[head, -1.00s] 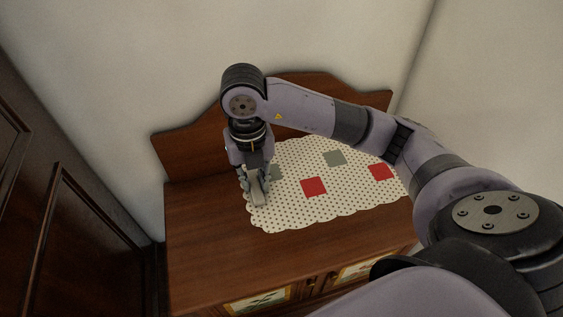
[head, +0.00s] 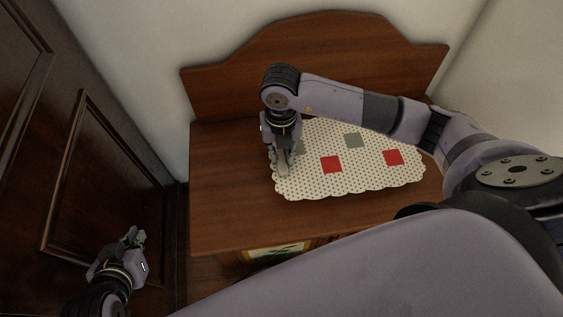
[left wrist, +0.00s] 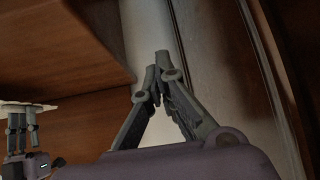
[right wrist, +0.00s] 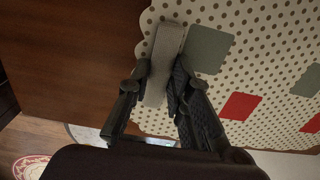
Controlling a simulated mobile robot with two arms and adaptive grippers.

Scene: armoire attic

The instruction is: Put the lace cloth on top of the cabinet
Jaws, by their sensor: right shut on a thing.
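The lace cloth (head: 350,175), cream with dark dots and red and grey-green squares, lies spread and flat on the wooden cabinet (head: 230,205). Its scalloped right end reaches towards the cabinet top's right side, partly behind my right arm. My right gripper (head: 284,165) points down at the cloth's left edge. In the right wrist view its fingers clasp a light grey bar (right wrist: 165,60) that lies against the cloth (right wrist: 255,60); I cannot tell whether the bar is fixed to it. My left gripper (head: 132,240) is low beside the cabinet; its fingertips (left wrist: 160,75) meet, empty.
A dark panelled wooden door or armoire (head: 100,170) stands at the left, close to my left gripper. The cabinet's raised backboard (head: 320,60) is behind the cloth. The left part of the cabinet top is bare. A patterned round thing (right wrist: 30,167) shows on the floor.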

